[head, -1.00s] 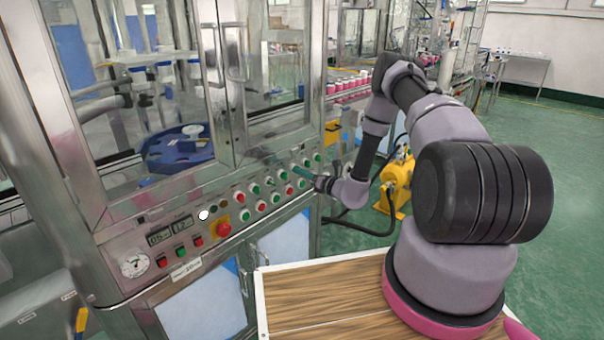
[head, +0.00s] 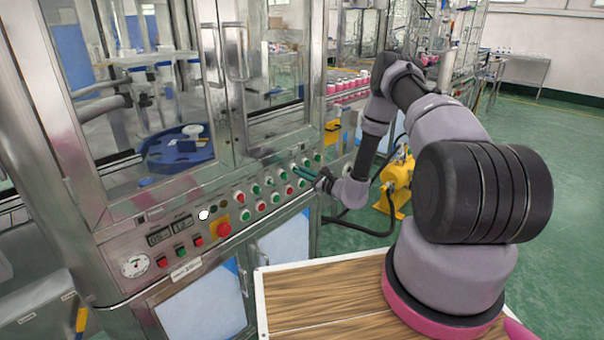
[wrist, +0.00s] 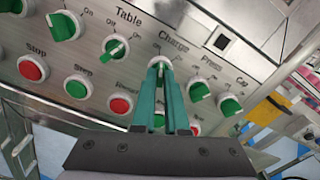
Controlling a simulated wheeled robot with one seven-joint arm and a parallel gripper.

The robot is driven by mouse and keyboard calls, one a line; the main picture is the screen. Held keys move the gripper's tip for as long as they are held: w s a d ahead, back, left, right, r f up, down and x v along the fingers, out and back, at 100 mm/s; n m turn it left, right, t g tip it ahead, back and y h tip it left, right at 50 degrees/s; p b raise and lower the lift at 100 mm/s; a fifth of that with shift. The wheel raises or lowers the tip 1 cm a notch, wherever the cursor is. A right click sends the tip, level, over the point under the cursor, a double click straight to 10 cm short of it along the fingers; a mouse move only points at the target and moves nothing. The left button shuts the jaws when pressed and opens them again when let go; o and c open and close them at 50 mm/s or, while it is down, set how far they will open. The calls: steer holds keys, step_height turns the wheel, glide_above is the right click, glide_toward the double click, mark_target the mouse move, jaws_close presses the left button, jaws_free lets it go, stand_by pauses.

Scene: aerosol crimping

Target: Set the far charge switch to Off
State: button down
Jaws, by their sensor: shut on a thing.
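The control panel (wrist: 60,75) of the machine carries rows of green rotary switches and round buttons. In the wrist view, my gripper (wrist: 158,66) reaches the switch under the "Charge" label. It is shut on the charge switch (wrist: 158,60), and the fingers hide most of its knob, so I cannot read its setting. A pale rim shows at the fingertips. In the head view, my gripper (head: 296,170) is at the right part of the panel (head: 150,232).
The green Table switch (wrist: 115,47) is left of the gripper; the Press switch (wrist: 198,91) and Cap switch (wrist: 229,106) are to its right. Red buttons, including one (wrist: 121,103), lie below. Glass doors (head: 265,80) rise above the panel. A yellow device (head: 398,180) stands behind my arm.

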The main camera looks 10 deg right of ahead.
steer(key=shift+n, duration=0.6)
steer(key=c, duration=0.9)
jaws_free()
steer(key=shift+c, duration=0.2)
steer(key=v, duration=1.1)
